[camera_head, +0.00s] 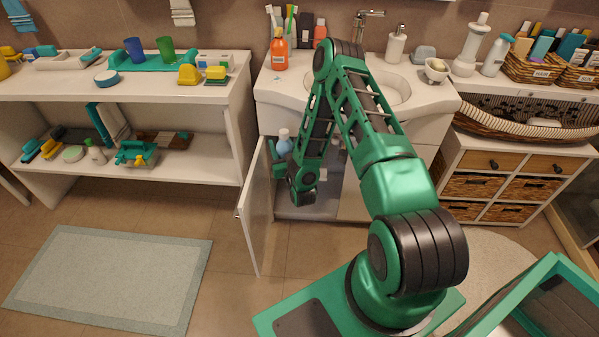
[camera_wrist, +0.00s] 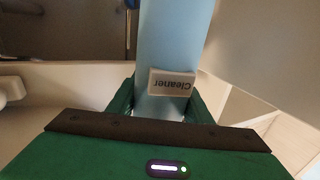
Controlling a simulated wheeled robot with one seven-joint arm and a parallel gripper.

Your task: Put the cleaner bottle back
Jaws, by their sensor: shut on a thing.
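The cleaner bottle is light blue with a white cap, seen in the head view (camera_head: 284,143). In the wrist view, its blue body (camera_wrist: 172,40) runs upward from between the fingers, with an upside-down "Cleaner" label. My gripper (camera_head: 280,160) is shut on the bottle; its green fingers (camera_wrist: 158,100) sit on both sides of it. The bottle is at the opening of the cabinet under the sink, just inside the open door (camera_head: 255,215). My arm hides part of the cabinet inside, and the bottle's lower part is hidden in the head view.
The white door stands open toward the front, close to the left of my gripper. The sink counter (camera_head: 275,92) is above, with an orange bottle (camera_head: 279,50) on it. A white shelf unit (camera_head: 215,120) stands left and wicker drawers (camera_head: 475,187) right. A mat (camera_head: 110,280) lies on the floor.

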